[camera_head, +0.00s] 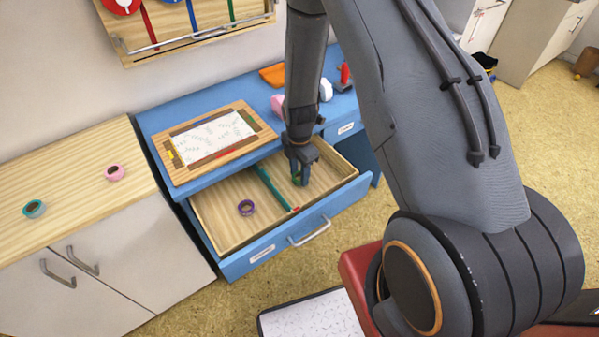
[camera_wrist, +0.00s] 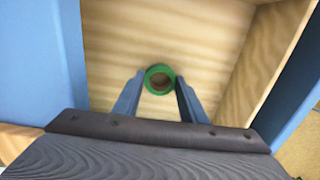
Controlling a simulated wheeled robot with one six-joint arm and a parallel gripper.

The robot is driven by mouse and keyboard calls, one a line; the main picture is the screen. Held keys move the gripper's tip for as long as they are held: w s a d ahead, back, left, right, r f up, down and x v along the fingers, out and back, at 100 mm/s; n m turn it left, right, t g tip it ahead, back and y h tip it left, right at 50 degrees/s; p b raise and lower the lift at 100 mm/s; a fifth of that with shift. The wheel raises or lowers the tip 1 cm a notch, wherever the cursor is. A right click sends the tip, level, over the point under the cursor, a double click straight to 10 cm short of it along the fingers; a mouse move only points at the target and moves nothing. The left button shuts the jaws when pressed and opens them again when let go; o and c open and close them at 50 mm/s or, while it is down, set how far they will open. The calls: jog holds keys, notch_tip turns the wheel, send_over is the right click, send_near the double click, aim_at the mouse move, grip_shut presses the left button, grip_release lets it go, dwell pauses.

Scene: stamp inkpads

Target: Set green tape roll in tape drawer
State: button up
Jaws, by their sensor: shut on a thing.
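A green tape roll (camera_wrist: 160,79) sits between the fingertips of my gripper (camera_wrist: 158,90), which is shut on it. In the head view my gripper (camera_head: 300,172) reaches down into the right compartment of the open tape drawer (camera_head: 262,246), and the green roll (camera_head: 303,180) shows partly behind the fingers. The roll is over the light wood floor of that compartment. I cannot tell whether it touches the floor. A purple tape roll (camera_head: 246,207) lies in the left compartment. A green and red divider (camera_head: 272,187) runs between the two compartments.
The blue desk top behind holds a framed sheet (camera_head: 212,137), an orange item (camera_head: 273,75) and several small things. A teal roll (camera_head: 34,208) and a pink roll (camera_head: 115,172) lie on the wooden cabinet top at left. The drawer walls stand close around my gripper.

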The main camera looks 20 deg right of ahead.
jog(key=shift+f, duration=0.15)
jog(key=o, duration=1)
notch_tip(320, 180, up, 11)
jog(key=b, duration=0.3)
jog(key=s+r+m, duration=0.5)
jog(key=m, duration=0.2)
jog(key=s+r+m, duration=0.5)
jog(key=s+m, duration=0.1)
jog(key=m, duration=0.1)
jog(key=s+r+m, duration=0.5)
jog(key=s+m, duration=0.1)
jog(key=m, duration=0.1)
jog(key=shift+a+m+t, duration=0.15)
jog(key=shift+m+t, duration=0.15)
jog(key=shift+t, duration=0.1)
